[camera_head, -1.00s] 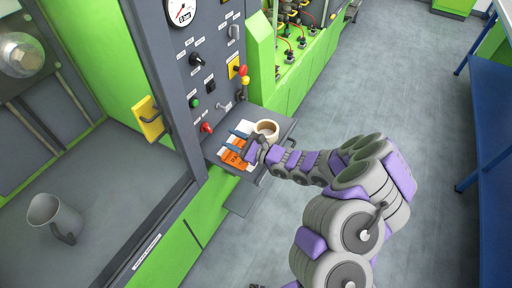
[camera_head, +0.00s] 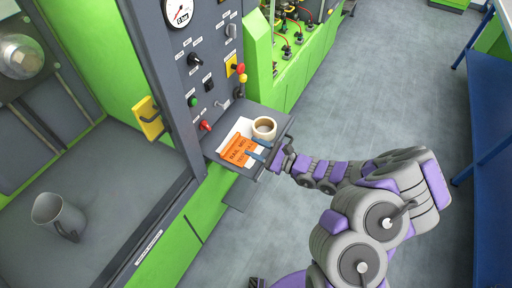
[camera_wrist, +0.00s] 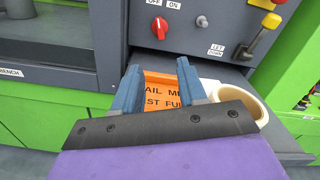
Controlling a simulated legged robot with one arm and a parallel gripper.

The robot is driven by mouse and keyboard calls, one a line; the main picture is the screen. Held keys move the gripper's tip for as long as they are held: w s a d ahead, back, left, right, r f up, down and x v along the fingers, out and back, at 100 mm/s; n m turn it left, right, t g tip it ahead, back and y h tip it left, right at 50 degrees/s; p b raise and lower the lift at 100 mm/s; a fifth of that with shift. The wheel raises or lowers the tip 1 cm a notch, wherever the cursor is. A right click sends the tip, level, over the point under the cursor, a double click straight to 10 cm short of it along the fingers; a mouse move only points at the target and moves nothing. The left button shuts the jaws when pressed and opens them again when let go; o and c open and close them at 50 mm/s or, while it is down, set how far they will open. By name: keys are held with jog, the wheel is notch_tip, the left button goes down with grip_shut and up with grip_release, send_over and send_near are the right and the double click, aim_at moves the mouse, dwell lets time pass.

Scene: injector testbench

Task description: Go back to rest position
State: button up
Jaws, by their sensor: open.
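My gripper (camera_head: 262,149) is open at the front edge of a small grey shelf (camera_head: 276,121) on the test bench. Its two blue fingers also show in the wrist view (camera_wrist: 158,88), spread apart with nothing held between them. Beyond and below the fingers lies an orange card (camera_head: 236,152) with black lettering, on top of white paper; it also shows in the wrist view (camera_wrist: 165,97), partly hidden by my gripper. A round cream-coloured cup or roll (camera_head: 264,127) stands on the shelf to the right of the card. My arm stretches from the right.
The green and grey bench with a control panel (camera_head: 205,75) of knobs and a gauge rises behind the shelf. A grey jug (camera_head: 58,216) stands inside the bench at left. A blue table (camera_head: 490,130) is at right. Open grey floor (camera_head: 385,80) lies between.

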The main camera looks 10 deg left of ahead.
dwell(0.3)
jog(key=s+a+r+n+g, duration=0.3)
jog(key=s+r+n+g, duration=0.25)
jog(key=r, duration=0.25)
jog(key=s+a+r+n+g, duration=0.3)
jog(key=s+r+n+g, duration=0.1)
jog(key=s+r+n, duration=0.25)
jog(key=s+d+r+n+g+h, duration=0.3)
jog(key=s+n+h, duration=0.2)
jog(key=s, duration=0.6)
jog(key=s+d+t+h, duration=0.1)
jog(key=s+d+h, duration=0.3)
jog(key=d, duration=0.3)
jog(key=s+d+n+t+h, duration=0.1)
jog(key=s+d+h, duration=0.2)
jog(key=d, duration=0.5)
jog(key=s+d+t+h, duration=0.2)
jog(key=s+d+h, duration=0.2)
jog(key=d, duration=0.4)
jog(key=shift+s+f+h, duration=0.15)
jog(key=shift+s+h, duration=0.15)
jog(key=shift+s, duration=0.4)
jog(key=shift+a, duration=0.15)
